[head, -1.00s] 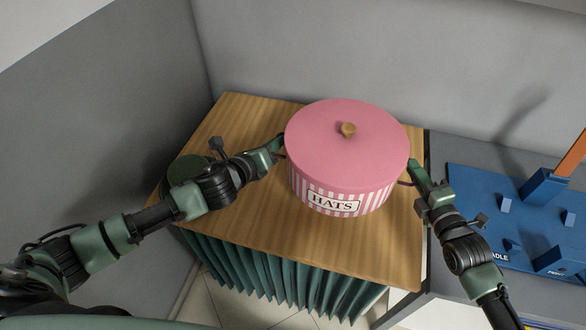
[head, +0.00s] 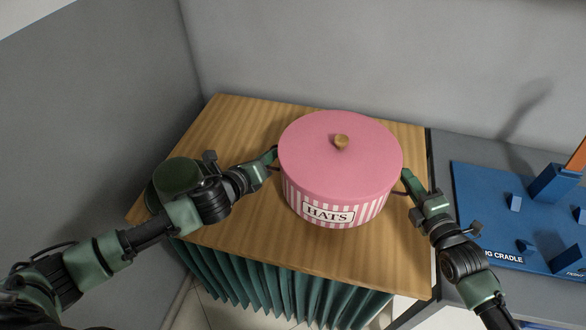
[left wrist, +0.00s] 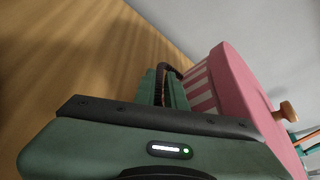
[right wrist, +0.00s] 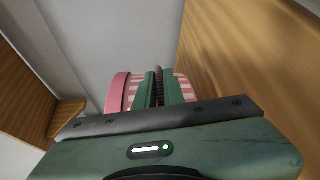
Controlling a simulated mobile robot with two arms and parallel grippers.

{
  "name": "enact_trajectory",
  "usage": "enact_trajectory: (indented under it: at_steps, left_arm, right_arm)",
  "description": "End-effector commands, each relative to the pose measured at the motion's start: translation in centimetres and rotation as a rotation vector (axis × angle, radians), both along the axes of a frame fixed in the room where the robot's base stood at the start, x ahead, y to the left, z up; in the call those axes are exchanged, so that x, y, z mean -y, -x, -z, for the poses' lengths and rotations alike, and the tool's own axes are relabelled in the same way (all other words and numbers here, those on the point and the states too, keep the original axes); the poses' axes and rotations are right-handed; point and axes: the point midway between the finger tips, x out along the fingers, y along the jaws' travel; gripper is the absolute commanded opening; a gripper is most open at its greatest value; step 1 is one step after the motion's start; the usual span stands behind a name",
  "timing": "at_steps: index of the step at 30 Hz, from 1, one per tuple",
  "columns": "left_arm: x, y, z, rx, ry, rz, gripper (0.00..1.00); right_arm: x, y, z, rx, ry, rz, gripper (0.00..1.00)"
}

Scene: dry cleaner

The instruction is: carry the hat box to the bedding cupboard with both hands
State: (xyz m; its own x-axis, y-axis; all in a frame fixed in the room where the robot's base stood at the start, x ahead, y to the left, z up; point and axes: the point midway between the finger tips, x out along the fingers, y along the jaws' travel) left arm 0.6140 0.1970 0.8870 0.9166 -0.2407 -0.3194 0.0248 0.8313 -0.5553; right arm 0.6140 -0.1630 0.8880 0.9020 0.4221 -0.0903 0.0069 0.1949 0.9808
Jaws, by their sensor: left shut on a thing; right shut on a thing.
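The hat box (head: 335,160) is round, with a pink lid, a wooden knob, pink-and-white striped sides and a HATS label. It is upright over a wooden top (head: 240,125); I cannot tell whether it touches it. My left gripper (head: 272,158) is shut on the dark handle at its left side. My right gripper (head: 407,180) is shut on the handle at its right side. The box also shows in the left wrist view (left wrist: 235,85) and the right wrist view (right wrist: 117,92). No label marks the bedding cupboard; I cannot tell whether this wooden-topped unit is it.
A green pleated curtain (head: 275,285) hangs below the wooden top's front edge. A grey wall (head: 300,60) stands behind and another (head: 90,120) at the left. A blue cradle board (head: 500,220) lies on the grey counter at the right.

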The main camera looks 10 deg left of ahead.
Motion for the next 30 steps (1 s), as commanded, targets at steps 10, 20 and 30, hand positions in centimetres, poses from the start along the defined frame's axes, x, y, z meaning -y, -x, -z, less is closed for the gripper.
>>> enact_trajectory:
  at_steps: [10,20,30]
  left_arm:
    - [0.1,0.0,1.6,0.005,0.001,0.004,0.0]
    - [0.2,0.0,3.9,0.005,0.001,0.004,0.0]
    - [0.1,0.0,4.6,0.0,0.0,0.002,0.33]
  right_arm:
    - [-0.1,0.0,1.6,0.003,-0.003,-0.001,0.0]
    - [-0.1,0.0,4.0,0.003,-0.003,-0.001,0.0]
    - [-0.1,0.0,4.7,-0.001,-0.001,-0.001,0.31]
